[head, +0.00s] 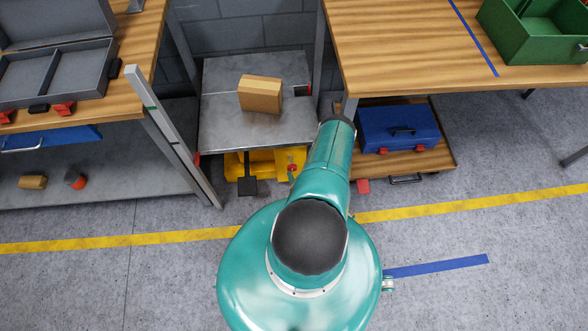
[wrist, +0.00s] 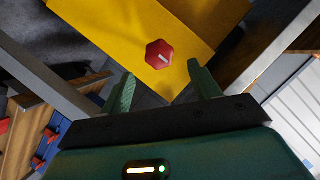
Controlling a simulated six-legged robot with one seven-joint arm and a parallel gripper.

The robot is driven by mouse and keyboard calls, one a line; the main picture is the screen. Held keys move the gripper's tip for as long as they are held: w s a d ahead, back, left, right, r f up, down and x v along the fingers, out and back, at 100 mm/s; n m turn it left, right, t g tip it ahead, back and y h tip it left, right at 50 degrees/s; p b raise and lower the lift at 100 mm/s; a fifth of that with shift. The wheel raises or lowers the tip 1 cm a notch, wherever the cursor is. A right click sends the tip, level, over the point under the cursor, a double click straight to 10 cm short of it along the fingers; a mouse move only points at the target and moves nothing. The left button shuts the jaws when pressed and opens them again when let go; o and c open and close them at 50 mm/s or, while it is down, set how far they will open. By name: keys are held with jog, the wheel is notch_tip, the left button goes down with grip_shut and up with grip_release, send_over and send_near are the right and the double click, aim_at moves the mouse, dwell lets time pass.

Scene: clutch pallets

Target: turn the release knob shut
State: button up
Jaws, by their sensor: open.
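The release knob (wrist: 159,53) is a red hexagonal knob with a white line on it, on a yellow body (wrist: 205,15). In the wrist view it lies just beyond the fingertips, roughly between them and apart from both. The knob also shows small in the head view (head: 292,168), low on the yellow base (head: 233,166) under a grey metal platform (head: 222,113). My gripper (wrist: 161,72) has two green fingers, spread wide and empty. In the head view my own arm hides most of the gripper.
A cardboard box (head: 260,93) sits on the platform. A black pedal (head: 247,182) sticks out left of the knob. A grey upright post (head: 170,130) stands at left. At right, a blue toolbox (head: 398,128) rests on a low wooden shelf (head: 440,150) under a wooden bench (head: 400,50).

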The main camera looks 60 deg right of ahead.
jog(key=v, duration=0.6)
jog(key=shift+s, duration=0.1)
dwell(0.5)
